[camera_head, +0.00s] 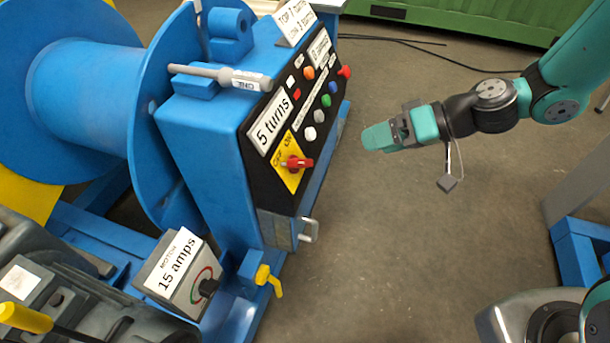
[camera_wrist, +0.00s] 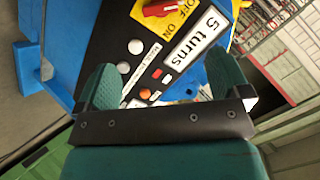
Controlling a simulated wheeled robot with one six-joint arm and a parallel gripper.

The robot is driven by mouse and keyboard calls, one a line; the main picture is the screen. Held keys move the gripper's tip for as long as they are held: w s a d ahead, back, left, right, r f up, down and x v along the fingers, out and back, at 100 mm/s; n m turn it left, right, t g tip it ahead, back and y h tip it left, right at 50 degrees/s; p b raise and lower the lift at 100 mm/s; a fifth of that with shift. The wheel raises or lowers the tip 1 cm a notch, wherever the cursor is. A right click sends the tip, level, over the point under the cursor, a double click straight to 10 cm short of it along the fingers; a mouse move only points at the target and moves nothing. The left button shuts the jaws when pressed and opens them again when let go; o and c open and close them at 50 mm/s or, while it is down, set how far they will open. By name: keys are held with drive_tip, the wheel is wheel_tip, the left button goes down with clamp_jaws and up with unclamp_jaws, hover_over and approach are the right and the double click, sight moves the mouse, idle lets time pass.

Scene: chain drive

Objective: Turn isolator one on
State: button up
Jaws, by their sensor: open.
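A red rotary switch (camera_head: 297,163) sits on a yellow plate (camera_head: 284,153) marked OFF and ON, on the black sloping panel of the blue machine. Its handle lies roughly sideways in the head view; I cannot tell which word it is set to. No number shows on this plate. The switch also shows at the top edge of the wrist view (camera_wrist: 163,8), partly cut off. My gripper (camera_head: 377,138) is open and empty, to the right of the panel and apart from it. In the wrist view its two fingers (camera_wrist: 163,84) stand wide apart, with panel buttons between them.
The black panel (camera_head: 262,171) bears several coloured buttons and a "5 turns" label (camera_head: 269,122). A grey rod (camera_head: 222,75) with a small label lies across the machine's top. A metal handle (camera_head: 309,231) and yellow lever (camera_head: 268,278) stick out below.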

sight(306, 165)
drive_tip(key=x, duration=1.7)
drive_tip(key=shift+w+a+f+b, duration=0.1)
drive_tip(key=shift+f+b, duration=0.15)
drive_tip(key=shift+b, duration=0.1)
drive_tip(key=shift+c, duration=0.3)
drive_tip(key=c, duration=0.9)
